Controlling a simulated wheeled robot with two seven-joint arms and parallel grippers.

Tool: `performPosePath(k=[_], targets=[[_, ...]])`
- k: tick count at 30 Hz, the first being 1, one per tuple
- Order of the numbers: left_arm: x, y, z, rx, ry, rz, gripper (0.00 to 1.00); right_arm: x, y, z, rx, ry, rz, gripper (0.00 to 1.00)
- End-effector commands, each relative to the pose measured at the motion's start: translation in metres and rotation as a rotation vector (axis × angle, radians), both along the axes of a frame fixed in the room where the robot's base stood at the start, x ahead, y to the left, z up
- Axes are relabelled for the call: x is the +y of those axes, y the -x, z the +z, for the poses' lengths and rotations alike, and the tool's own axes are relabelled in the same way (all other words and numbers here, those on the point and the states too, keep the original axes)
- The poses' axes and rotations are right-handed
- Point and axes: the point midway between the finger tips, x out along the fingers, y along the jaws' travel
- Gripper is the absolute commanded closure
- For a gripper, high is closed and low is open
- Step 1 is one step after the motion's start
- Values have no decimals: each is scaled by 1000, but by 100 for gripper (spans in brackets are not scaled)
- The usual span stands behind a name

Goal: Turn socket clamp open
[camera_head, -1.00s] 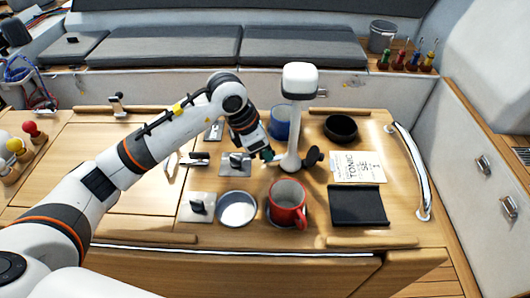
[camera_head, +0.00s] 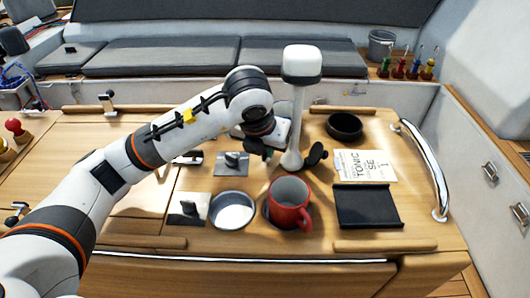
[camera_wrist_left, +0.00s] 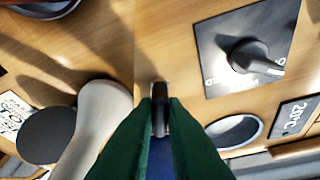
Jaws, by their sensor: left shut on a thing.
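A white post with a rounded lamp-like top (camera_head: 302,65) stands upright on the wooden counter. A black round knob (camera_head: 316,154) is at the right of its base; this knob shows as a dark disc in the left wrist view (camera_wrist_left: 46,135). My left gripper (camera_head: 264,153) is low, just left of the post. In the left wrist view its green fingers (camera_wrist_left: 160,120) are shut on a narrow dark piece (camera_wrist_left: 160,98), which looks like the clamp's lever. The post's white base (camera_wrist_left: 104,105) is left of the fingers there. The socket itself is largely hidden. My right gripper is not in view.
A red mug (camera_head: 289,204) stands in front of the post, with a round metal dish (camera_head: 232,210) to its left. Square plates with knobs (camera_head: 231,164) lie left. A black tray (camera_head: 366,206), black bowl (camera_head: 344,126) and steel handrail (camera_head: 424,170) are right.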

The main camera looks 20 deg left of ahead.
Motion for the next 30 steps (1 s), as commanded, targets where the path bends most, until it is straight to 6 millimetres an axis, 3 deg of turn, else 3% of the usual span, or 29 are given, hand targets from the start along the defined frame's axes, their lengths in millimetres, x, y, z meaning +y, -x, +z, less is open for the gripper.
performPosePath(k=[12,29,30], targets=[[-1,-1,1,-4,1,204,100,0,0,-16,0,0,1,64],[-1,-1,2,-4,3,236,100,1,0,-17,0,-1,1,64],[-1,-1,2,-4,2,235,88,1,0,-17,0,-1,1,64]])
